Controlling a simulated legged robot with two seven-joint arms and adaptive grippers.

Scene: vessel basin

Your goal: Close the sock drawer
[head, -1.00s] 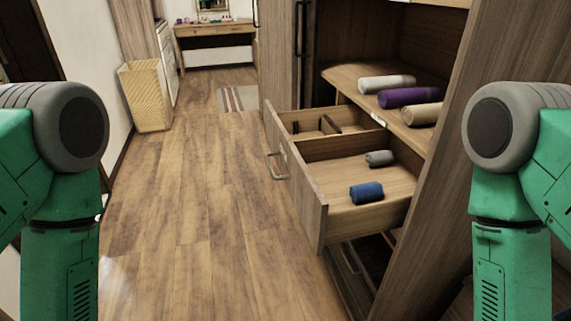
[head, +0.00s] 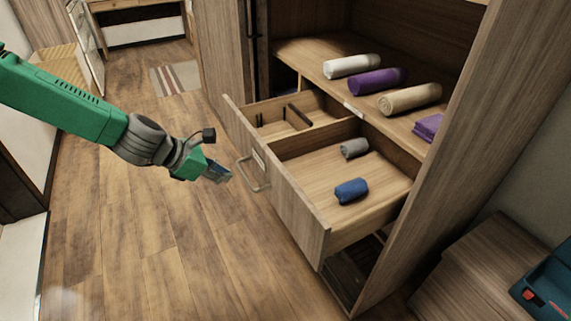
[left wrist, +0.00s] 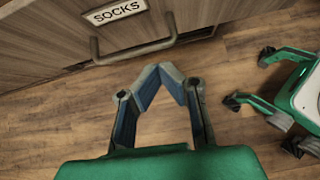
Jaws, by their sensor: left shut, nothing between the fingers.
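The sock drawer (head: 290,207) is pulled out of the wooden wardrobe. A blue rolled sock (head: 351,190) and a grey one (head: 354,148) lie inside it. Its front carries a metal bar handle (head: 254,176). In the left wrist view the drawer front shows a "SOCKS" label (left wrist: 114,11) above the handle (left wrist: 135,50). My left gripper (head: 222,174) is in front of the drawer, just left of the handle and apart from it. Its fingertips (left wrist: 170,72) meet with nothing between them. My right gripper is not in the head view.
Rolled towels, white (head: 351,66), purple (head: 378,82) and tan (head: 409,99), lie on the shelf above the drawer. A striped rug (head: 175,78) lies further back. The wood floor (head: 150,250) left of the drawer is clear. A dark teal case (head: 550,290) sits at lower right.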

